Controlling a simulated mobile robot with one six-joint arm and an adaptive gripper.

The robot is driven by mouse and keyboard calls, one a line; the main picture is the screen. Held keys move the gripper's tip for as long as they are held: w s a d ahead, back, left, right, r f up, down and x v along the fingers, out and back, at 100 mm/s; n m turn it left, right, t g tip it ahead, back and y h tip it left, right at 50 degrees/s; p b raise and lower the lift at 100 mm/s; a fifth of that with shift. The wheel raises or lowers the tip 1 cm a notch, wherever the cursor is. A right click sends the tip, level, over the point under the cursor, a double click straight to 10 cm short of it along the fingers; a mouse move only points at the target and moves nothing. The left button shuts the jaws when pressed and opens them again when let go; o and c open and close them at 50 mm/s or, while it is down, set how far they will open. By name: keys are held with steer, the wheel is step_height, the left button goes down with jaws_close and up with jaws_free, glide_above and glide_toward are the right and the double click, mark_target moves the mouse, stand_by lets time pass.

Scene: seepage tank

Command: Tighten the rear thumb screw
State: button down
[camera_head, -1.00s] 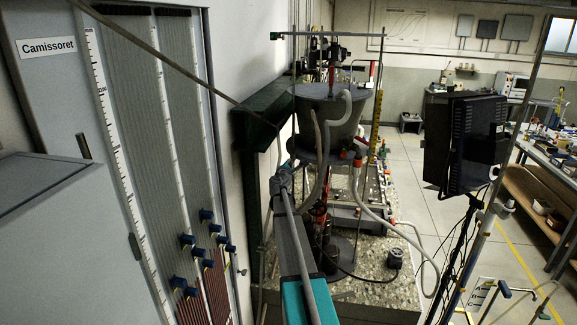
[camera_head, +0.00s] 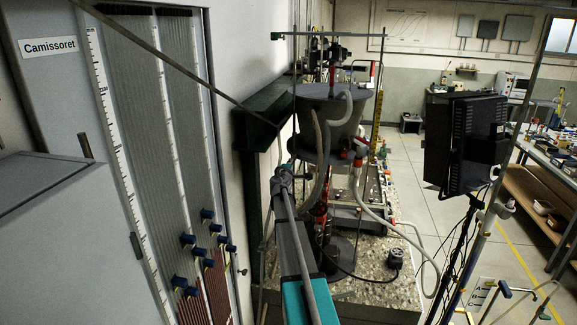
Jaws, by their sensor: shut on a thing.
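The grey tank (camera_head: 335,118) stands on the speckled stone-topped bench, with a dark flange plate under its cone. My gripper (camera_head: 288,167) is at the left edge of this flange, beyond my grey and teal arm. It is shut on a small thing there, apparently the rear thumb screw. The screw itself is hidden behind my wrist and the fingers, so its seating cannot be seen. Red-orange fittings (camera_head: 357,162) show at the flange's right side.
Hoses and a thin post rise close around the tank. A manometer board (camera_head: 150,120) stands at left and a dark green beam (camera_head: 268,112) runs along the wall. A black monitor (camera_head: 465,143) is at right.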

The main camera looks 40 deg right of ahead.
steer(key=shift+d+m, duration=0.15)
steer(key=shift+m, duration=0.25)
steer(key=c, duration=0.8)
jaws_free()
steer(key=shift+o, duration=0.2)
steer(key=shift+s, duration=0.1)
steer(key=v, duration=1.2)
steer(key=shift+f, duration=0.1)
